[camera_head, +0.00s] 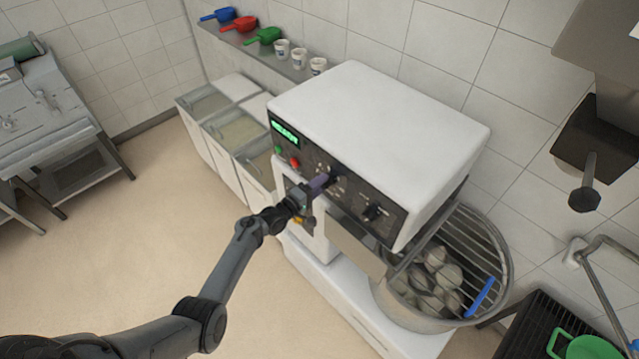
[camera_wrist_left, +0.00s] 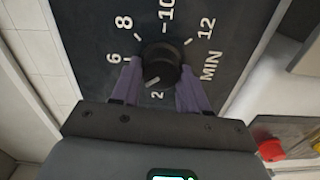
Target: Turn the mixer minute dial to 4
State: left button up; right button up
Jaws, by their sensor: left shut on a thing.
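The mixer (camera_head: 380,130) is a white box with a dark control panel. Its minute dial (camera_wrist_left: 161,63) is a round black knob with a white pointer mark, marked MIN and numbered around its rim. The pointer slants down-left, close to the 2 and slightly to its left. The 4 is not visible; the left finger covers that side. My left gripper (camera_wrist_left: 153,90) has its purple fingers on both sides of the dial, shut on it. In the head view my left gripper (camera_head: 322,184) reaches the panel's middle and partly hides the dial. My right gripper is not in view.
A second black dial (camera_head: 373,211) sits right of the minute dial. Green and red buttons (camera_head: 294,162) and a lit green display (camera_head: 285,133) are at the panel's left. A caged bowl (camera_head: 400,312) stands below right. Ingredient bins (camera_head: 235,130) stand behind left.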

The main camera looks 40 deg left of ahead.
pick_arm(q)
jog(key=shift+n, duration=0.5)
jog(key=o, duration=1)
jog(key=shift+o, duration=0.2)
jog(key=shift+s, duration=0.1)
jog(key=s+a, duration=0.2)
jog(key=s, duration=0.8)
jog(key=shift+s, duration=0.25)
